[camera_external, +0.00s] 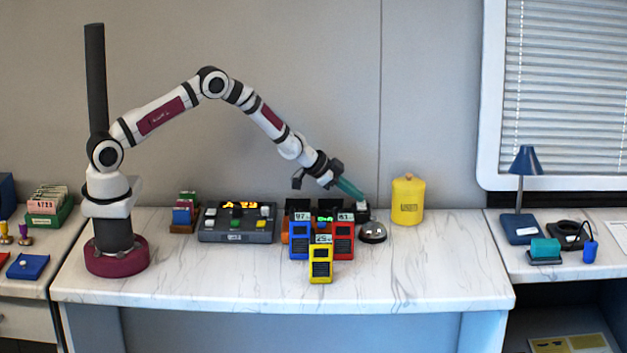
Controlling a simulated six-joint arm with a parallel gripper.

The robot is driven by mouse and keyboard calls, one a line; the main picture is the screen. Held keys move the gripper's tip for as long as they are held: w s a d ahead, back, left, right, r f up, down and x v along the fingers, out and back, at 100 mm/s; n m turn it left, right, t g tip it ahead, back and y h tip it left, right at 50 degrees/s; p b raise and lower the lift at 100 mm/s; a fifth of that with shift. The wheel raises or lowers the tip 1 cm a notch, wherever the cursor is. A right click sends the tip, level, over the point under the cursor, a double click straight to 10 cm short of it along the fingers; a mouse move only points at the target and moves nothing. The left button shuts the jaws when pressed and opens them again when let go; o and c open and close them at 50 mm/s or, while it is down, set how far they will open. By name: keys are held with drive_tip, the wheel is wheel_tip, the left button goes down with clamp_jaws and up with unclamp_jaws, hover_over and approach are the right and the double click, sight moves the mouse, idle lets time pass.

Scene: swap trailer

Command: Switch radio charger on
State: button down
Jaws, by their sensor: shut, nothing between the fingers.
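The radio charger (300,206) appears to be the dark unit on the white marbled table, right of centre, with a small green light showing. Blue (299,240), red (344,241) and yellow (320,264) radios stand upright in front and hide much of it. A small black box with a white part (362,211) is at its right end; I cannot tell whether this holds the switch. My gripper (353,190), with teal fingers, is shut and empty. It points down and right, just above that box; I cannot tell whether it touches.
A control panel (237,236) with coloured buttons and a lit orange display stands left of the radios. A dark round object (373,233) sits close on the right, and a yellow canister (408,202) stands further right. The table front and right side are clear.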

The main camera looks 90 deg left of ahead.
drive_tip(key=shift+a+f, duration=0.2)
drive_tip(key=shift+f, duration=0.1)
drive_tip(key=shift+d, duration=0.15)
drive_tip(key=shift+d+r, duration=0.1)
drive_tip(key=shift+d, duration=0.6)
drive_tip(key=shift+r, duration=0.15)
drive_tip(key=r, duration=0.1)
drive_tip(key=d+r, duration=0.1)
drive_tip(key=r, duration=0.2)
drive_tip(key=shift+s+d+r, duration=0.15)
drive_tip(key=shift+s+d, duration=0.1)
drive_tip(key=shift+d, duration=0.05)
drive_tip(key=v, duration=0.9)
drive_tip(key=shift+s, duration=0.2)
